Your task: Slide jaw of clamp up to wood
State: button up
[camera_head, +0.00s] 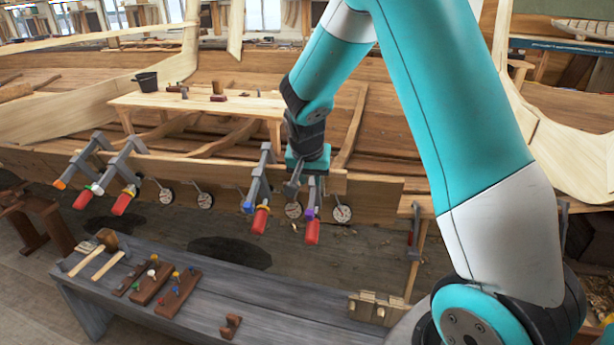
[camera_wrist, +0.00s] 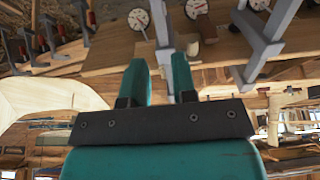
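Several grey bar clamps with red handles hang along the hull's plank edge. My gripper and wrist hide the clamp's upper end. The wood, the hull's plank edge (camera_head: 375,197), lies behind the clamp. Whether the jaw touches the wood cannot be made out.
A neighbouring clamp (camera_head: 257,190) hangs close at the left and shows at the right in the wrist view (camera_wrist: 265,40). Round dials (camera_head: 341,213) sit along the plank. A grey bench (camera_head: 235,312) with tools stands in front.

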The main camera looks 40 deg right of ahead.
aim_at(312, 195)
jog(key=b+x, duration=0.4)
jog(key=x, duration=0.3)
jog(key=shift+f, duration=0.25)
jog(key=shift+w+d+f, duration=0.1)
jog(key=shift+f, duration=0.05)
jog(key=shift+c, duration=0.4)
jog(key=shift+w+d+r, duration=0.35)
jog(key=shift+w+d, duration=0.1)
jog(key=shift+s+a+f, duration=0.1)
jog(key=shift+f, duration=0.05)
jog(key=shift+s+f, duration=0.1)
jog(key=shift+s+a, duration=0.2)
jog(key=shift+a, duration=0.05)
jog(key=shift+o, duration=1.2)
